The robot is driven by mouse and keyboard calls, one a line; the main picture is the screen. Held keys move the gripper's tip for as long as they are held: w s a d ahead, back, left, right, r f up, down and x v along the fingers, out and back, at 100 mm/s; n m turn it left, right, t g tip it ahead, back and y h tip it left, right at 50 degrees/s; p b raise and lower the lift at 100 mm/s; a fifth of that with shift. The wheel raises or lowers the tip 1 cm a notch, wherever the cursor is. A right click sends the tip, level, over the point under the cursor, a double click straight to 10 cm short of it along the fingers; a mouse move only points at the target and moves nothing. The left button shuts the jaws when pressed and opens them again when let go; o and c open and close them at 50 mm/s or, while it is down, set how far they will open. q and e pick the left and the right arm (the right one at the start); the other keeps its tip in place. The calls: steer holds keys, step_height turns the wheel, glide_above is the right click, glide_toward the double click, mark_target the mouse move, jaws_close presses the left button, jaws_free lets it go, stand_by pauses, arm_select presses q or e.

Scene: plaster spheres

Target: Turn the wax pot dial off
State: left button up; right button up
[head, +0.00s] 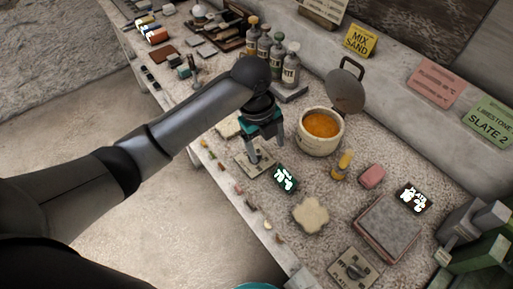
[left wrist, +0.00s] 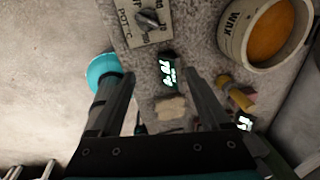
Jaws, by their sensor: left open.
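The wax pot (head: 320,133) is a cream pot of orange wax with its round grey lid (head: 346,90) raised. It also shows in the left wrist view (left wrist: 228,36), marked WAX. The pot dial panel (head: 241,158) lies on the bench left of the pot. In the left wrist view the panel (left wrist: 130,32) reads POT °C and carries a dark grey knob (left wrist: 149,18). My left gripper (head: 266,144) is open and empty, pointing down above the panel area; its fingers partly cover the panel in the head view. In the left wrist view the knob lies beyond the open fingers (left wrist: 158,90).
A lit display (head: 284,178) sits beside the panel. A yellow-capped small bottle (head: 343,164), pink block (head: 372,176) and grey slab (head: 388,228) stand to the right. A second dial panel (head: 352,268), marked PLATE, is near the front. Bottles (head: 290,72) stand behind the gripper.

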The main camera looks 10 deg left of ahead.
arm_select(q)
steer(key=w+a+r+m+y, duration=0.2)
steer(key=w+a+r+m, duration=0.2)
steer(key=r+m, duration=0.25)
steer(key=shift+n+g, duration=0.35)
steer(key=shift+g, duration=0.05)
step_height(320, 180, down, 15)
steer(key=shift+s+b, duration=0.1)
steer(key=shift+b, duration=0.85)
steer(key=shift+c, duration=0.3)
jaws_close()
